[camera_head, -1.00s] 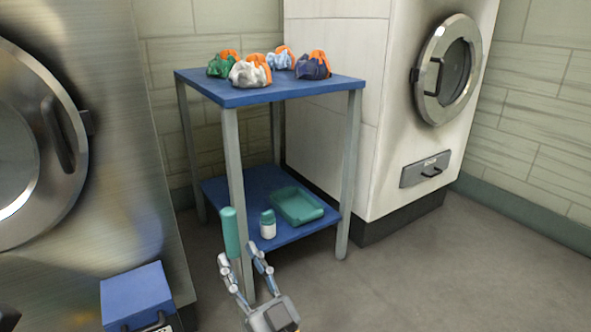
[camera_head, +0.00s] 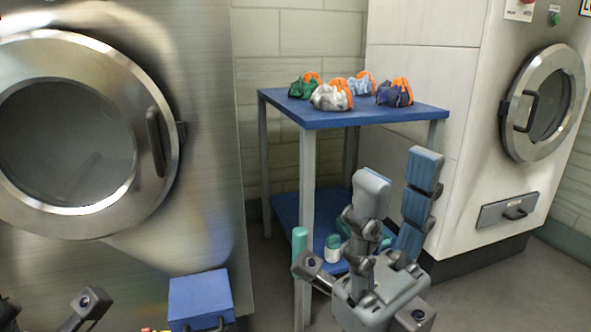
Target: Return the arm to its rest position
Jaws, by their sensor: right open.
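My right gripper (camera_head: 398,172) is in front of the blue table, pointing up, with its two fingers spread apart and nothing between them. It hides part of the table's lower shelf. At the lower left corner, grey jointed parts of my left gripper (camera_head: 88,302) show, cut off by the frame edge; its fingers cannot be made out. On the table top (camera_head: 330,118) sit several small sling bags: a green one (camera_head: 302,88), a white one (camera_head: 328,97), a light blue one (camera_head: 362,82) and a dark blue one (camera_head: 393,94), each with orange.
A steel machine with a round door (camera_head: 75,125) stands at the left, a white one (camera_head: 465,140) at the right. The lower shelf (camera_head: 285,208) holds a white bottle (camera_head: 333,249); a teal bottle (camera_head: 299,240) stands near it. A blue box (camera_head: 200,298) is at the bottom.

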